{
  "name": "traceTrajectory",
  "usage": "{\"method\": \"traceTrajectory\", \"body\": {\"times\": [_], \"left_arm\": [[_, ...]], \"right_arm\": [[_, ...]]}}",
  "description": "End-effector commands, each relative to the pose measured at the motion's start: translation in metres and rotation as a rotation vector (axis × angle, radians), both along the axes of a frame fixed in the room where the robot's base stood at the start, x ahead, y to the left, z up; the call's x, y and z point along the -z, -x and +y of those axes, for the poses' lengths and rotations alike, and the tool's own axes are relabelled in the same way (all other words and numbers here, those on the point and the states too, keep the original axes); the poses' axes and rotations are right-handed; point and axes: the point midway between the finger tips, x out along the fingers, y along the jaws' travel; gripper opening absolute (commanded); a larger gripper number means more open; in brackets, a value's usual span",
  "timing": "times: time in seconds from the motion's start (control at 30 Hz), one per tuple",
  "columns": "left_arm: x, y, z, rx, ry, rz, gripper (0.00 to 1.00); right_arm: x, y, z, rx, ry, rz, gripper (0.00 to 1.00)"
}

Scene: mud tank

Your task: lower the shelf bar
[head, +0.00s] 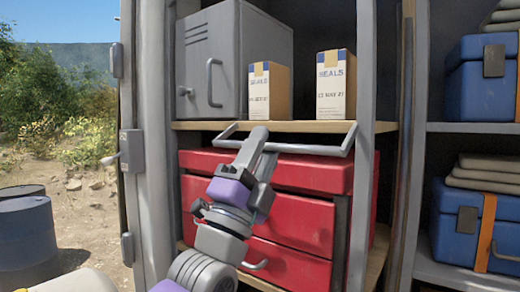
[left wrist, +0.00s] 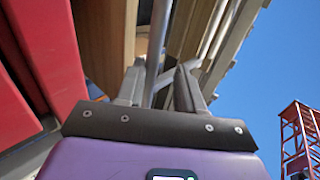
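The shelf bar (head: 302,149) is a grey bent bar along the front edge of the wooden shelf (head: 290,126), with angled ends. It is raised at about shelf height, above the red drawers. My left gripper (head: 258,146) reaches up to the left part of the bar. In the left wrist view its two fingers (left wrist: 160,83) stand apart, with the bar (left wrist: 157,45) passing between them. A gap seems to show beside the bar, so I see no firm grip. My right gripper is not in view.
Two seals boxes (head: 336,85) (head: 268,90) and a grey metal case (head: 236,60) stand on the shelf. A red drawer cabinet (head: 300,215) is below. Blue cases (head: 468,225) fill the right-hand shelves. A grey door post (head: 155,220) is at left.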

Motion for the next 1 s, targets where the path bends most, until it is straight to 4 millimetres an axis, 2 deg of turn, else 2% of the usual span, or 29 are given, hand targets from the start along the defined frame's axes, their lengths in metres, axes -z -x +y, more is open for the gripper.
{"method": "traceTrajectory", "body": {"times": [0.7, 1.0], "left_arm": [[0.051, -0.014, -0.01, 0.0, -0.001, 0.002, 0.36], [0.052, -0.014, -0.01, 0.0, -0.001, 0.001, 0.36]], "right_arm": [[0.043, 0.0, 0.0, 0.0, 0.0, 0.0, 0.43], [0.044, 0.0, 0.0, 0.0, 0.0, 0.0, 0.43]]}}
